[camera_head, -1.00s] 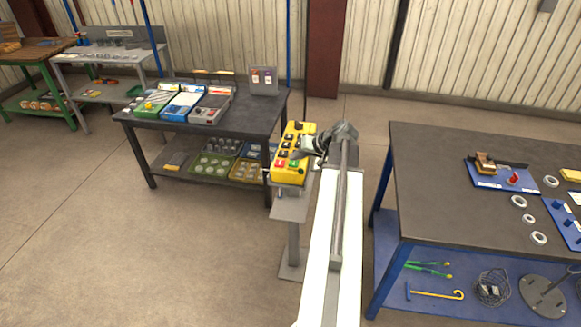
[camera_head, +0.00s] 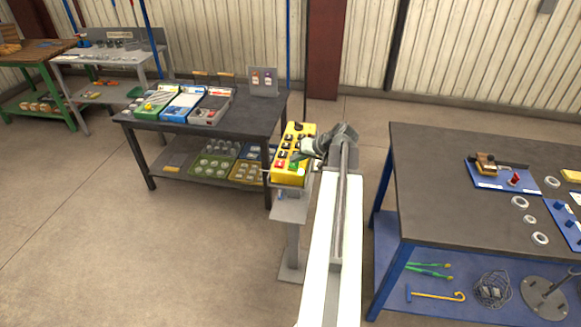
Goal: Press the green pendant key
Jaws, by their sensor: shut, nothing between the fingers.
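The yellow pendant (camera_head: 287,175) rests on a grey pedestal (camera_head: 293,240) near the picture's centre, with rows of dark keys and a black knob at its top. A red key (camera_head: 280,164) sits at its lower left. The green key (camera_head: 295,158) is to the right of the red one, and part of it is hidden by my gripper. My gripper (camera_head: 296,155) is shut and empty, reaching in from the right with its tips over the green key. I cannot tell whether the tips touch the key.
A dark table (camera_head: 190,132) with several coloured trays stands behind and left of the pendant. A blue-legged bench (camera_head: 450,215) with fixtures and rings stands close on the right. Open floor lies at front left.

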